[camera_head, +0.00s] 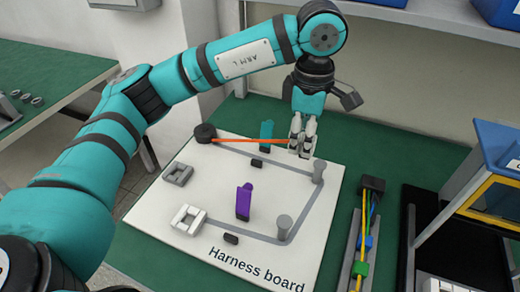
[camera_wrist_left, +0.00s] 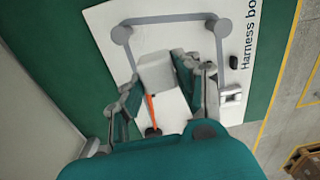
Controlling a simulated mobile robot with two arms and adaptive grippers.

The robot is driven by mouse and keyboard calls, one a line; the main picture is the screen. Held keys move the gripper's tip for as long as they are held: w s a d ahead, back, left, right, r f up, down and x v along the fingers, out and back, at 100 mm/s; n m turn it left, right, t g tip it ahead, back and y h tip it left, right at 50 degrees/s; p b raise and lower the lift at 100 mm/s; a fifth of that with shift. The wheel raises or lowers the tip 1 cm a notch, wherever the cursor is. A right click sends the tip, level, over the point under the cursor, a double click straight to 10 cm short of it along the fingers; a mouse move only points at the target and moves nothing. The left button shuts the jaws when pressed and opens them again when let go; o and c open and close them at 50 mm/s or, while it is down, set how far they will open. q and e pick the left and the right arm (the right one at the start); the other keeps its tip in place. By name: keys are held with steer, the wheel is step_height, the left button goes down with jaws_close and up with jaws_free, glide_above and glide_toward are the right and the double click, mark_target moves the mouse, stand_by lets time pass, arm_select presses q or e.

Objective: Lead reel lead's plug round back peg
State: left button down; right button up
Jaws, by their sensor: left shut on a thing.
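The dark reel (camera_head: 205,132) sits at the back left corner of the white harness board (camera_head: 208,258). Its orange lead (camera_head: 245,141) runs taut to the right to my left gripper (camera_head: 302,143). My left gripper is shut on the pale plug, which shows as a whitish block (camera_wrist_left: 156,73) between the fingers in the left wrist view. The grey back peg (camera_head: 319,171) stands just right of and in front of the gripper; it also shows in the left wrist view (camera_wrist_left: 122,35). The lead is not around this peg. My right gripper is out of view.
A front peg (camera_head: 284,226) stands at the board's right. A teal upright piece (camera_head: 266,131) stands close behind the lead, and a purple one (camera_head: 243,201) stands mid-board. A cable tray (camera_head: 359,245) is right of the board.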

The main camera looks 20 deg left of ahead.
arm_select(q)
steer(key=w+d+p, duration=0.4)
steer(key=w+d, duration=0.7)
steer(key=shift+d, duration=0.2)
steer(key=shift+f, duration=0.1)
stand_by(0.3)
step_height(320, 180, down, 11)
steer(key=b, duration=0.6)
steer(key=shift+r, duration=0.2)
steer(key=shift+s, duration=0.2)
